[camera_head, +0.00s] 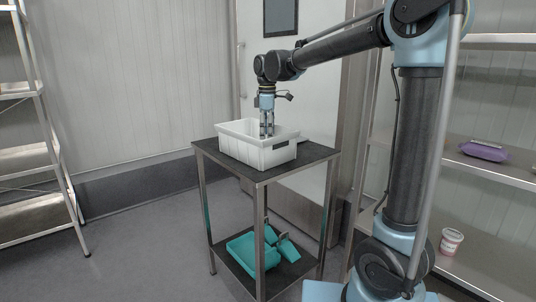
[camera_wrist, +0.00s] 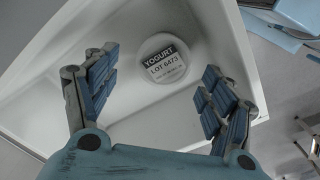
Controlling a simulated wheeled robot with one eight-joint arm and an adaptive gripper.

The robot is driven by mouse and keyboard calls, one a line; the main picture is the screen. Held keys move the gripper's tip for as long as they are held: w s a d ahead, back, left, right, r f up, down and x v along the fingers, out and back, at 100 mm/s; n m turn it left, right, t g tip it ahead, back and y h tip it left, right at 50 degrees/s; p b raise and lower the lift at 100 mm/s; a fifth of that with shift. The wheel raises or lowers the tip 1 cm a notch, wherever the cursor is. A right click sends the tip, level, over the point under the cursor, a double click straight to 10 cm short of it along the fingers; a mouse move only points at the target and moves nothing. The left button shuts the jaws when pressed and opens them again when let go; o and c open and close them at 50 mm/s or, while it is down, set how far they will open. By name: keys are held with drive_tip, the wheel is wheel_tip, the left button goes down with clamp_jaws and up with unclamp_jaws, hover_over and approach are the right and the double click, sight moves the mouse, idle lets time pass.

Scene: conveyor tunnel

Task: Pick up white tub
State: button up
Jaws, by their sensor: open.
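The white tub (camera_wrist: 164,58) lies inside a white crate (camera_head: 256,151). The wrist view shows its round lid from above, with a black-and-white label reading YOGURT, LOT 6473. In the head view the crate's walls hide the tub. My gripper (camera_head: 267,133) points down into the crate. In the wrist view its two blue-padded fingers (camera_wrist: 158,72) are spread apart, one to the left of the tub and one to the right, with nothing between the pads that I can see gripped. The tub shows beyond the fingertips, near a crate wall.
The crate stands on a dark-topped metal table (camera_head: 217,151). A teal bin (camera_head: 243,253) and smaller teal things lie on its lower shelf. Shelves at right hold a purple package (camera_head: 484,150) and a red-and-white cup (camera_head: 451,241). A metal rack (camera_head: 40,150) stands at left; the floor between is clear.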

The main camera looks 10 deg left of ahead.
drive_tip(key=shift+s+d+f, duration=0.1)
drive_tip(key=shift+f, duration=1.25)
drive_tip(key=shift+s+f, duration=0.1)
drive_tip(key=shift+f, duration=1.2)
drive_tip(key=c, duration=1.2)
